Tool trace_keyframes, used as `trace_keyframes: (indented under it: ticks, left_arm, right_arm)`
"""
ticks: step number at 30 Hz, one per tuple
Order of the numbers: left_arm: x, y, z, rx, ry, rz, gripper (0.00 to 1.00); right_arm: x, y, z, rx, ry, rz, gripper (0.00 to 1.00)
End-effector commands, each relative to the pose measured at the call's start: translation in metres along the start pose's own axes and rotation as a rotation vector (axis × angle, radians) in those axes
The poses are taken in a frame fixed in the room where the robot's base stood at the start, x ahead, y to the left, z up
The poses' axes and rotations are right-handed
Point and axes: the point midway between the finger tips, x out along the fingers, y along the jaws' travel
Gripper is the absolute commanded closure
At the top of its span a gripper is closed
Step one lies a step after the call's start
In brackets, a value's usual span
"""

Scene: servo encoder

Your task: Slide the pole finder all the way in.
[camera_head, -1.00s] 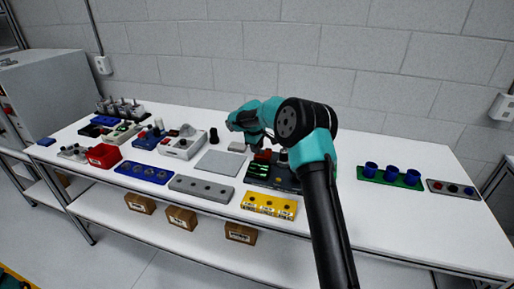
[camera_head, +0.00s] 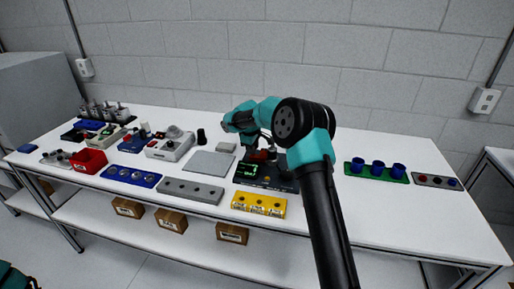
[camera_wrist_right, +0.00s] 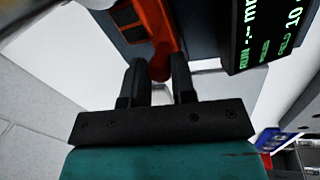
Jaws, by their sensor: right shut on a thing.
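The dark device (camera_head: 265,178) with a green lit display (camera_head: 247,169) stands on the white table, in front of my right arm. In the right wrist view its display (camera_wrist_right: 270,30) is at the top right, with green text. An orange-red piece (camera_wrist_right: 155,35) sits against the dark housing there; I take it for the pole finder. My right gripper (camera_wrist_right: 160,75) is shut on the rounded end of this piece. In the head view the right gripper (camera_head: 260,150) is mostly hidden by the arm, and how far the piece is in cannot be told.
A grey flat plate (camera_head: 211,163) lies left of the device. A yellow block (camera_head: 259,205) and a grey block (camera_head: 192,191) lie near the front edge. A green tray (camera_head: 377,171) with blue cups stands right. The right front table is clear.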

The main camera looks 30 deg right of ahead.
Motion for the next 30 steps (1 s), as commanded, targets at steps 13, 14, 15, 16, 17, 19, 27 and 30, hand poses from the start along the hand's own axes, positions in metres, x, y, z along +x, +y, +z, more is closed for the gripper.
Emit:
trace_keyframes:
  ticks: [13, 14, 15, 16, 17, 19, 27, 30]
  left_arm:
    - [0.000, 0.000, 0.000, 0.000, 0.000, 0.000, 0.57]
    - [0.000, 0.000, 0.000, 0.000, 0.000, 0.000, 0.57]
    - [0.000, 0.000, 0.000, 0.000, 0.000, 0.000, 0.57]
    - [0.000, 0.000, 0.000, 0.000, 0.000, 0.000, 0.57]
    - [0.000, 0.000, 0.000, 0.000, 0.000, 0.000, 0.57]
    - [0.000, 0.000, 0.000, 0.000, 0.000, 0.000, 0.57]
    - [0.000, 0.000, 0.000, 0.000, 0.000, 0.000, 0.57]
    - [0.000, 0.000, 0.000, 0.000, 0.000, 0.000, 0.57]
  right_arm:
    - [0.001, 0.001, 0.004, 0.004, -0.008, -0.004, 0.53]
    - [0.001, 0.001, 0.004, 0.004, -0.008, -0.004, 0.50]
    - [0.001, 0.001, 0.004, 0.004, -0.007, -0.004, 0.50]
    - [0.001, 0.001, 0.004, 0.004, -0.007, -0.004, 0.50]
    - [0.001, 0.001, 0.004, 0.004, -0.007, -0.003, 0.50]
    - [0.001, 0.001, 0.004, 0.003, -0.006, -0.003, 0.50]
    - [-0.011, 0.001, 0.003, 0.003, -0.004, -0.001, 0.50]
    - [-0.024, 0.001, 0.003, 0.003, -0.003, -0.001, 0.50]
